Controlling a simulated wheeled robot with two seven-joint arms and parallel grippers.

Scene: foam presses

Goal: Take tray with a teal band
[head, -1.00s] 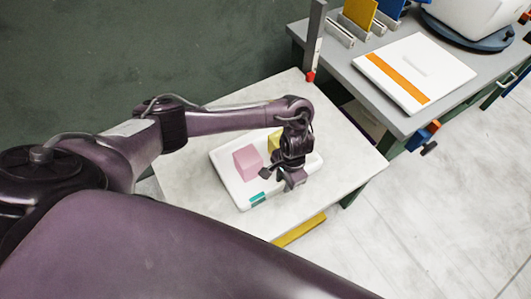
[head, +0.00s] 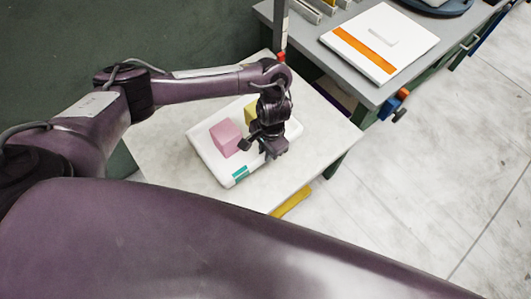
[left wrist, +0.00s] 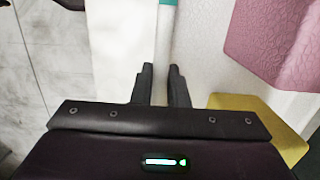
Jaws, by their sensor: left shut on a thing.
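The white tray with a teal band (head: 239,173) is at the small pale table. It carries a pink block (head: 226,138) and a yellow block (head: 251,111). My left gripper (head: 264,149) is at the tray's near right side, shut on its rim. In the left wrist view the fingers (left wrist: 161,84) stand on either side of the white rim, and the teal band (left wrist: 168,3) shows at the top edge. The arm hides part of the tray and the yellow block. I cannot tell whether the tray touches the table. My right gripper is not in view.
The pale table (head: 330,137) has bare room around the tray. A grey bench (head: 372,92) at the upper right holds a white board with an orange band (head: 364,51). Open floor lies at the right.

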